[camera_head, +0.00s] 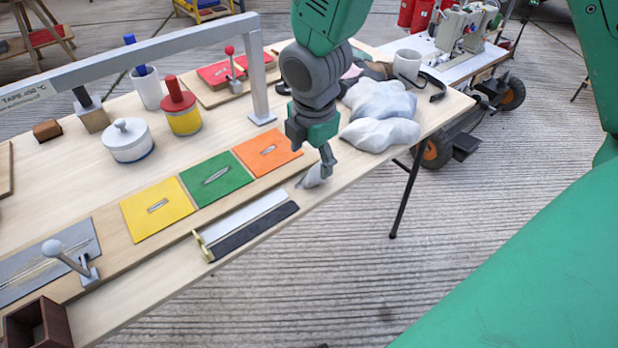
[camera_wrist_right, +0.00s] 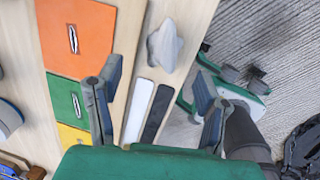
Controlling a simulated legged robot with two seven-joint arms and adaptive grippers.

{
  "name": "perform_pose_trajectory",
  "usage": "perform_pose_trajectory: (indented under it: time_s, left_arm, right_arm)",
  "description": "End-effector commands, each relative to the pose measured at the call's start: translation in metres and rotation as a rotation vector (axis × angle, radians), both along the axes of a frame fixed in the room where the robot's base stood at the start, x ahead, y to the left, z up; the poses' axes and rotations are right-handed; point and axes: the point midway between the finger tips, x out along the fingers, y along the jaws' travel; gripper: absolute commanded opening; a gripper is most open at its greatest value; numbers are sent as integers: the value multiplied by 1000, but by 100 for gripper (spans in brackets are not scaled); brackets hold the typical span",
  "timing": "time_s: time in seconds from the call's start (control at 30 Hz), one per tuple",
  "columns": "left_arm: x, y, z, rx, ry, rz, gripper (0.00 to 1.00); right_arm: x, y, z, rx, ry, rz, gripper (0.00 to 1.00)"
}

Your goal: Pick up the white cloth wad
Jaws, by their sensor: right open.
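A small white-grey cloth wad (camera_head: 313,177) lies on the wooden table near its front edge, just right of the orange slotted panel. My right gripper (camera_head: 326,158) points down right above it and partly covers it in the head view. In the right wrist view, the wad (camera_wrist_right: 165,46) lies beyond the fingertips, roughly in line with the gap between them. My right gripper (camera_wrist_right: 152,90) is open with nothing between its fingers. Whether the fingers touch the wad cannot be told, but it shows apart from them in the wrist view. My left gripper is out of view.
Larger pale cloth bundles (camera_head: 381,134) lie to the right, beside a white mug (camera_head: 407,64). Orange (camera_head: 267,150), green (camera_head: 215,179) and yellow (camera_head: 157,208) slotted panels lie left. A black-and-white strip (camera_head: 246,226) lies in front. A grey rail frame (camera_head: 258,80) stands behind.

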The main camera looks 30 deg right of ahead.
Motion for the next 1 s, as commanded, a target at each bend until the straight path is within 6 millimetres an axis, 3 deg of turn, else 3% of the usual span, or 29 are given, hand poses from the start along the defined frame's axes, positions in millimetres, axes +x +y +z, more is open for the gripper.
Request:
perform_pose_trajectory:
  time_s: [0.27, 0.57, 0.8, 0.87, 0.93, 1.0]
  left_arm:
    - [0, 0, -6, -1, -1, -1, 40]
    - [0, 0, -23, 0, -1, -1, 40]
    - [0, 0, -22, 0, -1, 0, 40]
    - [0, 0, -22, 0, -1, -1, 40]
    - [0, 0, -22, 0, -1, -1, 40]
    - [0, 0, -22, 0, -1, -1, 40]
  right_arm:
    - [1, -1, -18, -2, 0, -2, 61]
    - [5, -4, -60, -3, 0, -2, 61]
    - [5, -6, -62, 0, -2, -2, 61]
    - [6, -6, -62, -1, -1, -2, 44]
    - [5, -6, -62, -1, 0, -2, 19]
    - [5, -5, -62, -2, 0, -2, 16]
